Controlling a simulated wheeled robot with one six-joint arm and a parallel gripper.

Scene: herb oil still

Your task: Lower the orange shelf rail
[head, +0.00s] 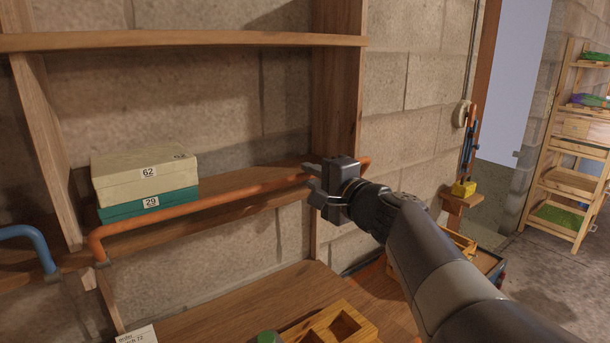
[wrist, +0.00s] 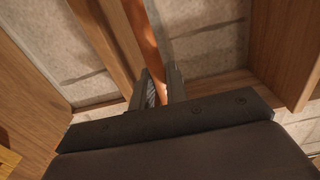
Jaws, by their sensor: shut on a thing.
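The orange shelf rail (head: 205,203) runs along the front of a wooden shelf in the head view, bent at its left end down to a bracket. It stands raised in front of the shelf, crossing below two stacked boxes. My gripper (head: 313,182) is at the rail's right part, near the wooden upright, with its fingers around the bar. In the wrist view the rail (wrist: 148,45) runs down between the two fingers (wrist: 160,88), which are shut on it. The rail's right-end bracket is hidden behind my gripper.
A cream box (head: 140,175) marked 62 sits on a green box (head: 150,205) marked 29 behind the rail. A blue rail (head: 30,238) is at the far left. A wooden divided tray (head: 335,328) stands on the bench below. A slatted rack (head: 570,150) stands far right.

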